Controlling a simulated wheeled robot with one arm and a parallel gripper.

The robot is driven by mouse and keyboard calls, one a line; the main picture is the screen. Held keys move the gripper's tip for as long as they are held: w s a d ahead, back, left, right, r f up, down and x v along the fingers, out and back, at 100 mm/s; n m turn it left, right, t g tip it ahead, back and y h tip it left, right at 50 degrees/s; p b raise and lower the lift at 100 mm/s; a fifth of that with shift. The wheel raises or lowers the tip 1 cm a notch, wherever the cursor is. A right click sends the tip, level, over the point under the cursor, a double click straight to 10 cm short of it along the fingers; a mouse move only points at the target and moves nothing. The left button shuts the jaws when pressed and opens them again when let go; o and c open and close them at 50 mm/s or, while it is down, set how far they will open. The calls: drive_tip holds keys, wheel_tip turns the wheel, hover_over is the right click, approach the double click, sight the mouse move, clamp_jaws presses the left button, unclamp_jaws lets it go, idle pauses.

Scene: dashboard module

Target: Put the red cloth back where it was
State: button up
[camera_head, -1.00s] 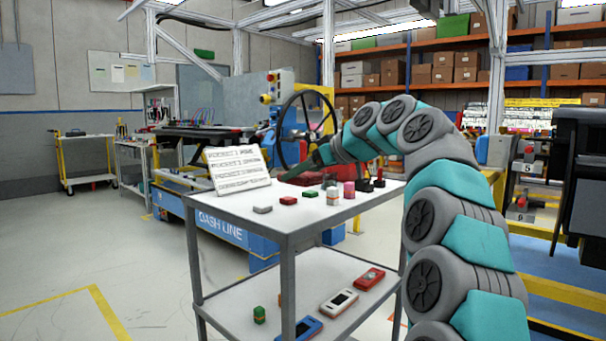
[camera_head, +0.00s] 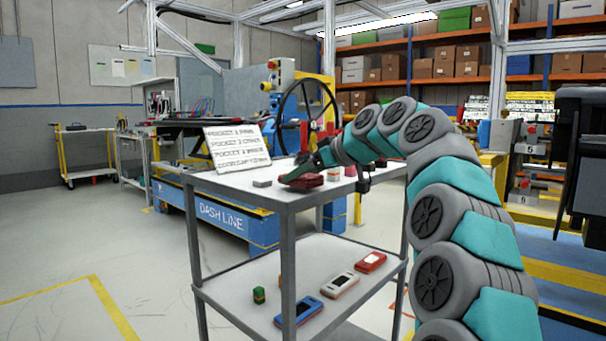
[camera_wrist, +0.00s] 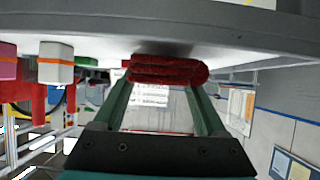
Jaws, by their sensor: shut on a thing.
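The red cloth (camera_head: 302,181) is a dark red folded bundle at the cart's near side, at the tip of my gripper (camera_head: 308,168). In the wrist view the cloth (camera_wrist: 168,70) lies across both green fingertips, and my gripper (camera_wrist: 163,90) is shut on it. The cloth is right at the cart top (camera_head: 287,198); I cannot tell whether it touches the surface. The cloth and gripper hide part of the cart top behind them.
A grey block (camera_head: 262,182) and a sign with pocket labels (camera_head: 237,147) stand left of the cloth. The lower shelf holds several devices and a green block (camera_head: 259,295).

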drive_tip(key=shift+f+b, duration=0.55)
drive_tip(key=shift+f, duration=0.05)
idle(0.3)
drive_tip(key=o, duration=1.4)
